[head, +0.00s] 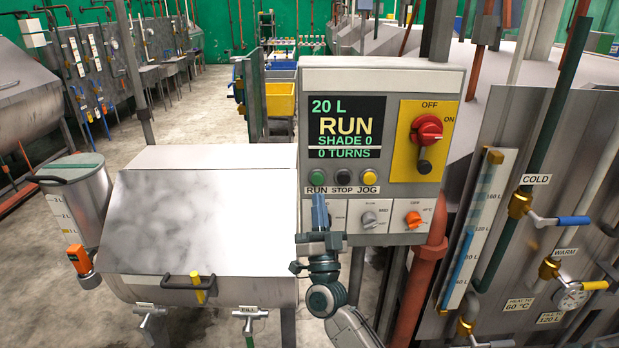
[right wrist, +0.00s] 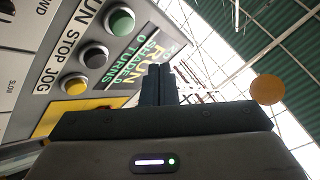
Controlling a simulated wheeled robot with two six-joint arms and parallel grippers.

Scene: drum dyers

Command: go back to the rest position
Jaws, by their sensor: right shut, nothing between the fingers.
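My right gripper (head: 319,212) is in front of the lower left part of the grey control box (head: 390,75), just below the green RUN button (head: 317,176). Its fingers point up and are shut with nothing between them. In the right wrist view the shut fingers (right wrist: 158,85) stand in front of the box's display (right wrist: 150,58), tilted in that picture. I cannot tell whether the fingertips touch the box. The display reads 20 L, RUN, SHADE 0, 0 TURNS. My left gripper does not show in either view.
A steel drum machine with a closed lid (head: 205,210) stands left of the box. A steel pot (head: 78,195) with an orange-handled valve is further left. Pipes, a level gauge and COLD and WARM valves (head: 560,220) crowd the right. Bare floor (head: 180,115) shows behind the drum.

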